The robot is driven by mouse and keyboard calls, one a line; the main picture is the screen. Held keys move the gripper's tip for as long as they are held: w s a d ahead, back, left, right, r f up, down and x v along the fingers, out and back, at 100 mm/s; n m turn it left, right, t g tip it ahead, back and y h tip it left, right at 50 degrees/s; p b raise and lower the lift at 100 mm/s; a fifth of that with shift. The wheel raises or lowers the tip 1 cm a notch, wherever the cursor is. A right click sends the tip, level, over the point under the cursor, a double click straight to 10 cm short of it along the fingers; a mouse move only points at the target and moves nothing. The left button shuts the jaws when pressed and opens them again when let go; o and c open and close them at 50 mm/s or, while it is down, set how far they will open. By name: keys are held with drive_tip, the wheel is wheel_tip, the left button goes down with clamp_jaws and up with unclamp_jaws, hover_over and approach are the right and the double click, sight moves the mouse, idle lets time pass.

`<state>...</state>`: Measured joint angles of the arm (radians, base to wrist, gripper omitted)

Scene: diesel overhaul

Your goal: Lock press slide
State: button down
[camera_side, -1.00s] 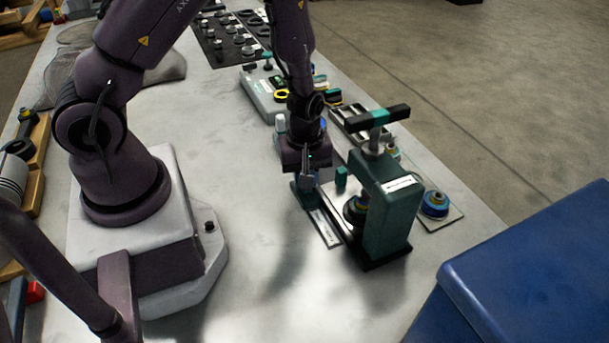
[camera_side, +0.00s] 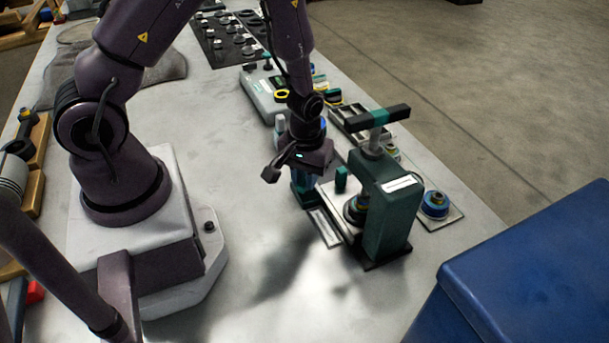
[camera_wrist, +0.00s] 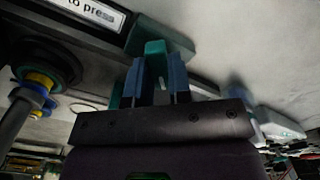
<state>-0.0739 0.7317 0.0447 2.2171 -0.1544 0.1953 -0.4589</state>
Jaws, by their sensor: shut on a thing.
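The teal press (camera_side: 388,215) stands on a black base at the table's right side, with a black-and-teal T-handle (camera_side: 370,121) on top. A stack of rings (camera_side: 355,209) sits under its frame; a blue-and-yellow ringed stack (camera_wrist: 38,85) shows at left in the wrist view. A labelled strip (camera_side: 325,228) lies left of the press, its text partly cut off in the wrist view. My gripper (camera_wrist: 157,75) is shut on a teal upright handle (camera_wrist: 155,50), one blue finger on each side. In the side view my gripper (camera_side: 303,182) is left of the press, fingers partly hidden.
A small teal post (camera_side: 341,178) stands close to the right of my gripper. A blue ringed part (camera_side: 435,204) sits on a plate right of the press. A blue bin (camera_side: 530,270) fills the lower right.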

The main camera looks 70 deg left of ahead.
drive_tip(key=m, duration=0.4)
drive_tip(key=shift+m, duration=0.4)
drive_tip(key=m, duration=0.3)
drive_tip(key=c, duration=1)
unclamp_jaws()
drive_tip(key=shift+c, duration=0.2)
